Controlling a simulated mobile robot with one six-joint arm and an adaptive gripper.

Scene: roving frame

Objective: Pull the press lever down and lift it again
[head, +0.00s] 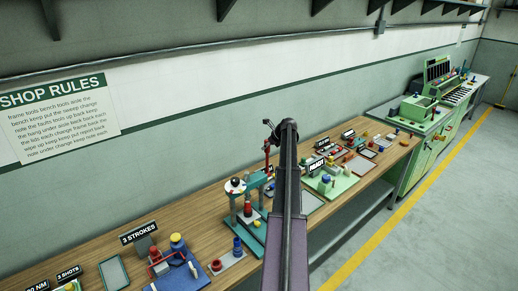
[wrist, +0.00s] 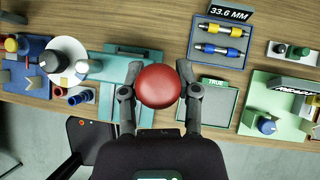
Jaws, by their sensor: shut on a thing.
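The press lever's round red knob (wrist: 158,86) sits between the two fingers of my gripper (wrist: 158,92) in the wrist view, and the fingers are shut on it. In the head view, my gripper (head: 270,128) is at the top of a red upright piece (head: 267,158), which I take for the lever. The teal press (head: 262,183) stands below it on the bench, partly behind my arm. In the wrist view, the press's teal base (wrist: 110,66) shows left of the knob. The knob hides the rest of the lever there.
The wooden bench (head: 100,246) runs along the wall and carries several other stations. A blue board under a "3 STROKES" sign (head: 138,232) is left of the press. A grey tray (wrist: 205,105) and a pen tray (wrist: 219,45) lie right of the knob. Floor in front is clear.

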